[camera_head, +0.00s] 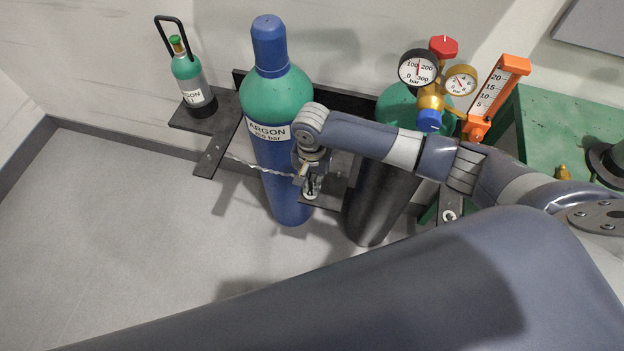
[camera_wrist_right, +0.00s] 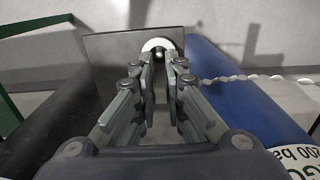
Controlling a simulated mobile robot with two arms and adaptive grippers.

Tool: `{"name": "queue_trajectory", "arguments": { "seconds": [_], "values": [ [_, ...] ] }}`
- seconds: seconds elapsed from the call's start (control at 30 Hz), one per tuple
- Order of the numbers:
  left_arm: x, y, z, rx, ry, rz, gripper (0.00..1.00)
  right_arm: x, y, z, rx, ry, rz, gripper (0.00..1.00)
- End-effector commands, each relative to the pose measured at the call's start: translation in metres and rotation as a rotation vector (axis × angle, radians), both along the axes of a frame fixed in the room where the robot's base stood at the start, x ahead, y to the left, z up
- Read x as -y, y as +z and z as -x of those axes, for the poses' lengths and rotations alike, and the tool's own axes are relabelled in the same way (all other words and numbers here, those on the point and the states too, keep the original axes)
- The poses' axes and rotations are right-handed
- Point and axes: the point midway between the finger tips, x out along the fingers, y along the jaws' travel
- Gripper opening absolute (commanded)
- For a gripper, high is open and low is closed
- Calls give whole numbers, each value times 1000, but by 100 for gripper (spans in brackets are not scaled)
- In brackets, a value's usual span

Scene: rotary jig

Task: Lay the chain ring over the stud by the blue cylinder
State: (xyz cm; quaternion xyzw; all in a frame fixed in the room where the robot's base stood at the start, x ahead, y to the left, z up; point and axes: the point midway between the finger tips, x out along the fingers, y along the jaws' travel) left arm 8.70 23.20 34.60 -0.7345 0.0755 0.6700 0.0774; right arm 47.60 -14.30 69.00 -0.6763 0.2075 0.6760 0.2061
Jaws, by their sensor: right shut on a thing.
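The blue cylinder (camera_head: 283,185) with a green shoulder and an ARGON label stands upright against the wall; its blue side also shows in the right wrist view (camera_wrist_right: 235,100). A pale chain (camera_head: 250,166) runs from the left bracket across its front to my right gripper (camera_head: 311,190). In the right wrist view my right gripper (camera_wrist_right: 160,62) is shut, with the pale chain ring (camera_wrist_right: 158,44) at its fingertips. The ring is over a dark plate (camera_wrist_right: 105,48) beside the cylinder. A small dark round end shows at the ring, but I cannot tell whether the ring is around the stud. My left gripper is out of view.
A dark cylinder (camera_head: 368,215) with gauges (camera_head: 418,68) stands to the right. A small argon bottle (camera_head: 190,80) sits on the left bracket (camera_head: 214,150). A green bench (camera_head: 560,125) is at far right. The floor at left is clear.

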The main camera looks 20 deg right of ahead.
Motion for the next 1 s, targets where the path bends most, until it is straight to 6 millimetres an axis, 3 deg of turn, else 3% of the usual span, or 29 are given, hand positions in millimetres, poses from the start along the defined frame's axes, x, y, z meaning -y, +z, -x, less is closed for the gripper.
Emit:
{"name": "queue_trajectory", "arguments": {
  "seconds": [0.67,0.7,0.77,1.0],
  "values": [
    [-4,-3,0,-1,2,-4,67,0,-13,0,0,-1,0,0],
    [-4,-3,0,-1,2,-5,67,0,-12,0,0,-1,0,20],
    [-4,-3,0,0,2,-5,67,0,-12,0,0,-1,0,34],
    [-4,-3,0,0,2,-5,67,0,-12,0,0,0,0,34]
  ]
}}
